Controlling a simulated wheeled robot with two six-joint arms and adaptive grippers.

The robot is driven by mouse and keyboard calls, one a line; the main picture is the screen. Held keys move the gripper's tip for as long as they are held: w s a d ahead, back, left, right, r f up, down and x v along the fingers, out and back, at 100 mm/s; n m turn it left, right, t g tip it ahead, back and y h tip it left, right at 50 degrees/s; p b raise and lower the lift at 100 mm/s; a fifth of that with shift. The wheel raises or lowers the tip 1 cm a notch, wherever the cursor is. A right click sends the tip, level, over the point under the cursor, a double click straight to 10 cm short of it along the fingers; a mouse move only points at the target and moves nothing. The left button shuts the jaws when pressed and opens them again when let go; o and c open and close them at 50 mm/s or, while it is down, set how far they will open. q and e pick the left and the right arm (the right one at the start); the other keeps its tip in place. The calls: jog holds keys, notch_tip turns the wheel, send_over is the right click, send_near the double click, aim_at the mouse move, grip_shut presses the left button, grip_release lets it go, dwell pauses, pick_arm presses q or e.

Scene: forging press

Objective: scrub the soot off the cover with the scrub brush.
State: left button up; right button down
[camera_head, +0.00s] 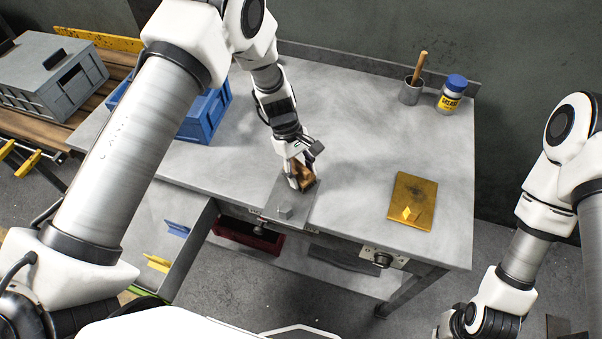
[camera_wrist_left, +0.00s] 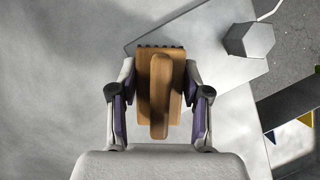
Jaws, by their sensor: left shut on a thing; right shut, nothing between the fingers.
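My left gripper (camera_head: 302,172) is shut on the scrub brush (camera_head: 303,173), a wooden block with a raised handle. In the left wrist view the brush (camera_wrist_left: 160,90) sits between both fingers of the gripper (camera_wrist_left: 160,105), with dark bristles at its far edge. It is over the far part of a flat grey plate (camera_head: 270,208) with a grey block-like knob (camera_head: 285,212). Whether the bristles touch the plate is unclear. I cannot make out soot on this plate. A yellow plate (camera_head: 412,192) with a yellow knob has a faint dark smudge. My right gripper is out of view.
The grey table (camera_head: 350,120) is clear between the plates and the back edge. A cup (camera_head: 411,92) with a wooden handle in it and a blue-lidded jar (camera_head: 452,94) stand at the back right. A blue bin (camera_head: 205,112) stands at the left, partly behind my left arm.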

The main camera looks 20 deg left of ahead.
pick_arm(q)
jog(key=shift+r+p, duration=2.25)
jog(key=shift+r, duration=0.75)
notch_tip(320, 180, up, 3)
jog(key=shift+r+p, duration=0.1)
jog(key=shift+p, duration=1.15)
jog(key=shift+f, duration=0.2)
